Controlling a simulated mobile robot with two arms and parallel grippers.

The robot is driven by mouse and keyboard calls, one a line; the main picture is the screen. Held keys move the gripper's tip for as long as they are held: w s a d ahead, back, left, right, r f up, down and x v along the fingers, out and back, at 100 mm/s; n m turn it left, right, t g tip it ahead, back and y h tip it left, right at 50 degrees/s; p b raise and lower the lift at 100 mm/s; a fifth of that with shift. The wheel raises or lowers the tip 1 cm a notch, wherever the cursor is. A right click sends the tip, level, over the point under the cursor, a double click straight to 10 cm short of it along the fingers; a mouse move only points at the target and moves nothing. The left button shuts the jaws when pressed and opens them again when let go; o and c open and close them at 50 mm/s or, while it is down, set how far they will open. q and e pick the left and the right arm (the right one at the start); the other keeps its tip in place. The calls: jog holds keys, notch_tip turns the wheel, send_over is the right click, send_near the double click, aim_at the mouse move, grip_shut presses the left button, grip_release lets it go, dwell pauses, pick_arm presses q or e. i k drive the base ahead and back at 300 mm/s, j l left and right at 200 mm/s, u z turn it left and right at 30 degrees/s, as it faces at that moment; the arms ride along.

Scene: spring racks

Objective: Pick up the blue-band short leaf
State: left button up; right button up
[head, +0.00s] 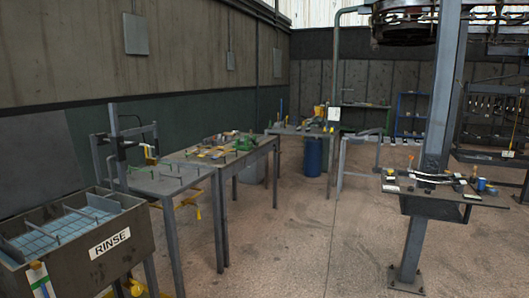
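I cannot make out a short leaf with a blue band in the head view. Dark and pale strips (432,178) lie on a small bench (458,197) at the right, too small to tell if any is a leaf with a band. A small blue object (481,184) stands at the right of that bench; it looks more like a can than a leaf. Neither of my grippers shows in this view.
A RINSE tank (112,243) stands at the near left. A grey table (170,183), a cluttered table (205,155) and a farther table (298,131) line the left wall. A steel post (437,125) rises by the right bench. The middle floor (300,240) is clear.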

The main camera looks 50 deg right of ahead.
aim_at(216, 156)
jog(key=z, duration=1.2)
